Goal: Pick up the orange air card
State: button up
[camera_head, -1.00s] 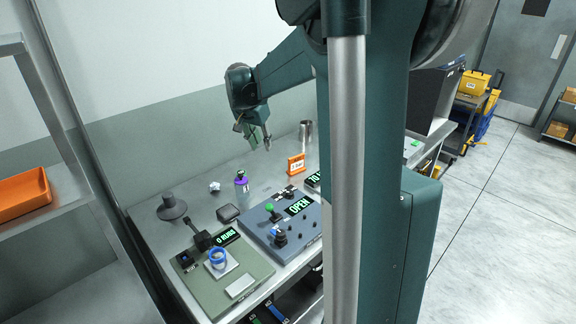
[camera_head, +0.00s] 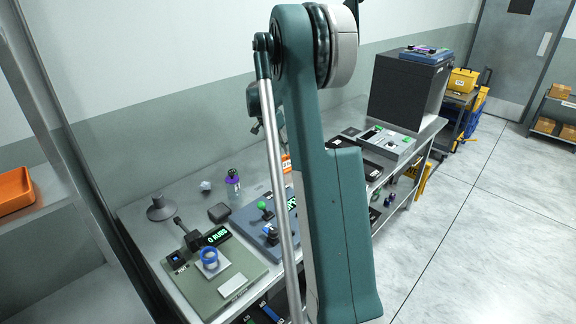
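The orange air card (camera_head: 286,164) stands on the metal workbench (camera_head: 150,234). Only a sliver of it shows, because my arm covers the rest. My gripper (camera_head: 256,128) hangs above the bench, left of and higher than the card. Most of it is hidden behind my arm, and its fingers are too small and covered to tell whether they are open or shut.
On the bench are a green panel (camera_head: 238,288) with a blue ring (camera_head: 209,256), a blue-grey panel (camera_head: 246,222), a purple-topped bottle (camera_head: 233,181) and a dark grey stand (camera_head: 161,209). A black cabinet (camera_head: 398,95) stands at the far end.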

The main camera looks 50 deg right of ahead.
aim_at(288, 167)
jog(key=shift+d+f, duration=0.15)
jog(key=shift+x, duration=1.3)
jog(key=shift+b+x, duration=1.05)
jog(key=shift+x, duration=1.55)
jog(key=shift+w, duration=0.1)
grip_shut()
